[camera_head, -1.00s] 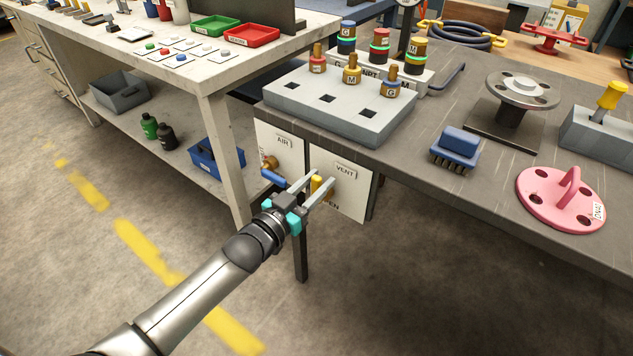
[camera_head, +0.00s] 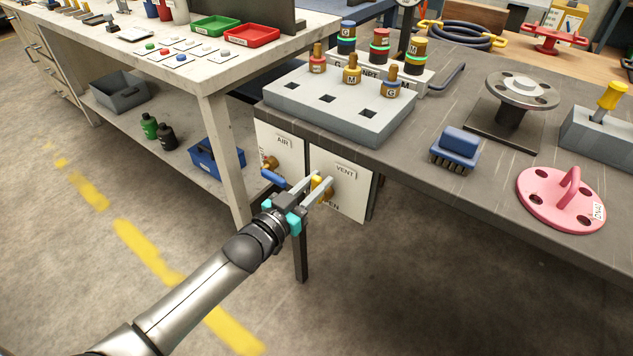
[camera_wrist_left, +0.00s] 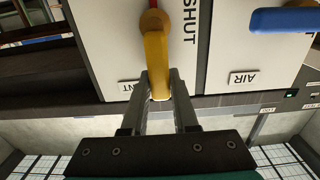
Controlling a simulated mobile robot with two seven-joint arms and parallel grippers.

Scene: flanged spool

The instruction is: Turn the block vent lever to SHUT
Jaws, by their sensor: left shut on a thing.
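The yellow vent lever (camera_head: 318,184) sits on the white VENT panel (camera_head: 347,196) on the table's front side. It also shows in the left wrist view (camera_wrist_left: 156,62), reaching from its round pivot to between my fingers. The word SHUT (camera_wrist_left: 189,25) is printed beside the pivot there. In the head view the OPEN label under the lever is partly hidden by my fingers. My left gripper (camera_head: 318,187) is shut on the lever near its free end; it also shows in the left wrist view (camera_wrist_left: 160,88). My right gripper is not in view.
The AIR panel (camera_head: 281,150) with its blue lever (camera_head: 273,179) is close beside my left gripper. The grey table (camera_head: 420,165) overhangs above, holding a block with pegs (camera_head: 340,115), a blue brush (camera_head: 456,147) and a pink flange (camera_head: 545,208). The floor below is clear.

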